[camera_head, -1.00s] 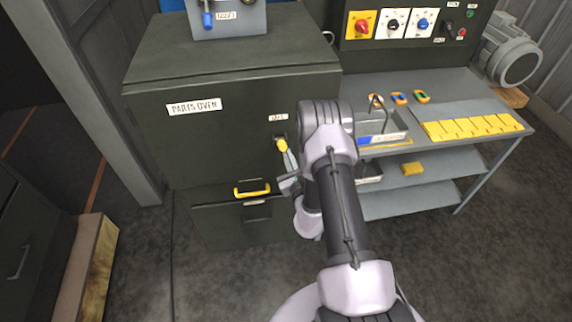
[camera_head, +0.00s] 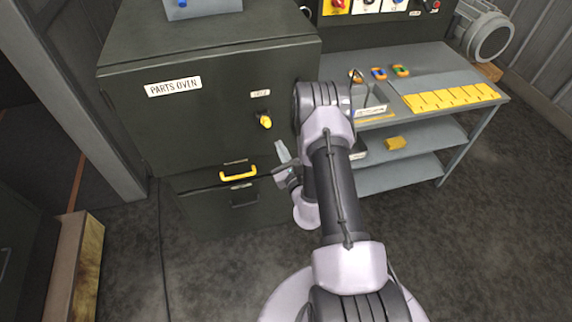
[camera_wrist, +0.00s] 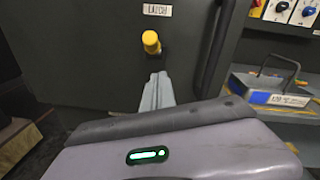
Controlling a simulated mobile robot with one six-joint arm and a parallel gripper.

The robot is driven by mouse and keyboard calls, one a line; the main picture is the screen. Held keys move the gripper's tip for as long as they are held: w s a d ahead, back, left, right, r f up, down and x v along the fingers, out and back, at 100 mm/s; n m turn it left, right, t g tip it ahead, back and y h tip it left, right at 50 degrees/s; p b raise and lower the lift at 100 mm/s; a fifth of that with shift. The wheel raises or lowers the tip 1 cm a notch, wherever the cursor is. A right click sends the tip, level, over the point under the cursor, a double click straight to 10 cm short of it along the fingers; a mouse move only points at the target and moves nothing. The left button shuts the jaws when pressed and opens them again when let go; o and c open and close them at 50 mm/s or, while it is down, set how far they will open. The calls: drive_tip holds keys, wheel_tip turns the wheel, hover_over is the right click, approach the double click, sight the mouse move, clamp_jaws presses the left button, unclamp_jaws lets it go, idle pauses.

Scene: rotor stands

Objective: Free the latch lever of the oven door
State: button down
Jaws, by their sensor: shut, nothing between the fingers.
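The latch lever (camera_head: 265,121) shows as a yellow knob under a small label on the front of the dark parts oven (camera_head: 190,125). In the wrist view, the yellow knob (camera_wrist: 151,42) sits just below the "LATCH" label (camera_wrist: 158,10). My gripper (camera_head: 281,150) is shut and empty, below and slightly right of the knob in the head view. In the wrist view, the grey fingers (camera_wrist: 157,80) point up toward the knob, with a small gap between. The oven door looks closed. The lever's shaft behind the knob is mostly hidden.
A dark vertical bar (camera_wrist: 216,45) runs right of the latch. A workbench (camera_head: 430,70) to the right holds an open tray (camera_head: 374,110) and yellow pieces. Open floor lies in front.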

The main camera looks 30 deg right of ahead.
drive_tip(key=r+v, duration=0.1)
drive_tip(key=v, duration=0.5)
drive_tip(key=shift+s+d, duration=0.2)
drive_tip(key=shift+r, duration=0.1)
